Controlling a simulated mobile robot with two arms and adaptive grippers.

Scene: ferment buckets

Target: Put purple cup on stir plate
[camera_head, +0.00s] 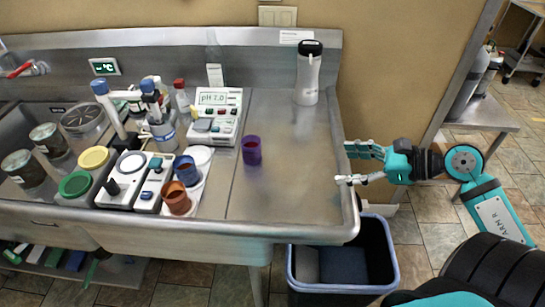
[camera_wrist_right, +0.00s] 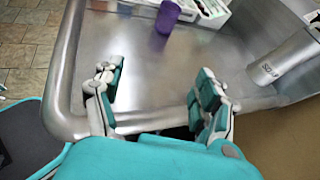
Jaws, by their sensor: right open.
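The purple cup (camera_head: 251,151) stands on the bare steel top right of the pH meter, and it also shows at the top of the right wrist view (camera_wrist_right: 167,17). What looks like the stir plate (camera_head: 128,178) is a white box with a round grey top and a black knob, further left; nothing visible stands on its round top. My right gripper (camera_head: 343,165) is open and empty at the right edge of the steel top, well right of the cup. In the right wrist view its spread fingers (camera_wrist_right: 158,82) are apart from the cup. My left gripper is not in view.
A blue cup (camera_head: 186,171) and an orange cup (camera_head: 176,199) stand right of the stir plate. The pH meter (camera_head: 213,117) is behind them. A white canister (camera_head: 308,75) stands at the back right. The steel top (camera_head: 292,170) is clear between cup and gripper. A bin (camera_head: 343,262) is below.

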